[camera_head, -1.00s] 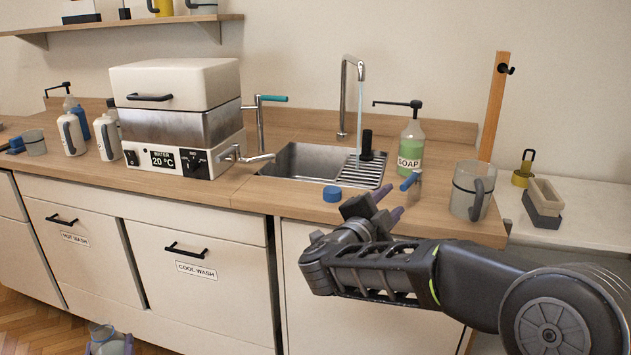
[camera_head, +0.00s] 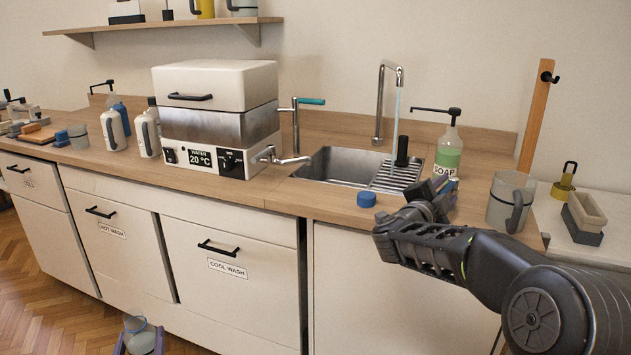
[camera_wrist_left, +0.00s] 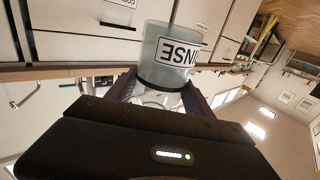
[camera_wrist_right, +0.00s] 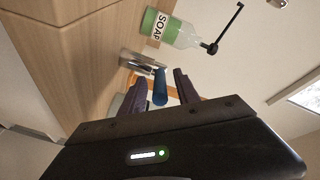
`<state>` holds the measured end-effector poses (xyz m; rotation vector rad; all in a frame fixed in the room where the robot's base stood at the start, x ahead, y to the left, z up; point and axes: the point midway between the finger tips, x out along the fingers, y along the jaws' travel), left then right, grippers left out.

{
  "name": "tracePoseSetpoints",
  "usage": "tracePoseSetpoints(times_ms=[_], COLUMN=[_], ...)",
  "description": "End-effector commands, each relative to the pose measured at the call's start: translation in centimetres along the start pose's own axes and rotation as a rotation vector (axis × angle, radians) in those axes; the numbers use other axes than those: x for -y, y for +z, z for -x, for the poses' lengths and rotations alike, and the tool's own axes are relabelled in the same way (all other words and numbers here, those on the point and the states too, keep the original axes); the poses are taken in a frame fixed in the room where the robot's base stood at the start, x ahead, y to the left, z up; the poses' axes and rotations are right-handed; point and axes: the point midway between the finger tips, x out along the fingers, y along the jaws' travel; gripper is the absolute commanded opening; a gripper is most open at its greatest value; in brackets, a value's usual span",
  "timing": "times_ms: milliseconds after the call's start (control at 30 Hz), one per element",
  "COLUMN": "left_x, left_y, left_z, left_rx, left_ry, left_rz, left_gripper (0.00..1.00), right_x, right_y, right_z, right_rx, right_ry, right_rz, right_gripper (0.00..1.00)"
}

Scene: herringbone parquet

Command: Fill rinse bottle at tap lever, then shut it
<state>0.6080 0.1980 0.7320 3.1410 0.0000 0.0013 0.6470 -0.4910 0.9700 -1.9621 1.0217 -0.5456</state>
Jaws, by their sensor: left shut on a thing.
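The rinse bottle (camera_wrist_left: 172,60), a translucent open-topped bottle with a RINSE label, is held in my left gripper (camera_wrist_left: 165,90). This gripper is shut on it low in front of the cabinets, where the bottle (camera_head: 140,338) shows at the head view's bottom edge. Water runs from the curved tap (camera_head: 380,95) into the sink (camera_head: 345,163). My right gripper (camera_head: 440,188) is at a blue-handled lever by the sink's right side. In the right wrist view the blue handle (camera_wrist_right: 160,88) lies between the parted fingers; contact cannot be told. A blue cap (camera_head: 366,200) lies on the counter.
A soap bottle (camera_head: 448,155) stands close behind my right gripper, with a grey mug (camera_head: 508,200) to its right. White bottles (camera_head: 113,128) stand further left.

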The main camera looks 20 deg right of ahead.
Motion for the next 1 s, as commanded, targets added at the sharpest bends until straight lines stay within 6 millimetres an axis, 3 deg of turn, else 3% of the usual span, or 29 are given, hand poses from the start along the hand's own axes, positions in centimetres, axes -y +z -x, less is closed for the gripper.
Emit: tracePoseSetpoints(times_ms=[333,800,1000], left_x=[-0.01,-0.01,-0.01], left_y=[-0.11,-0.10,-0.10], left_z=[-0.03,-0.03,-0.03], left_rx=[-0.003,-0.002,-0.002], left_ry=[0.000,0.000,0.000], left_rz=[0.000,0.000,0.000], left_gripper=[0.00,0.00,0.00], right_x=[0.01,0.00,-0.01], right_y=[-0.01,-0.01,-0.01], right_z=[-0.41,-0.38,-0.38], right_rx=[0.001,0.000,0.000], right_ry=[0.000,0.000,0.000], right_rz=[0.000,0.000,0.000], right_gripper=[0.37,0.00,0.00])
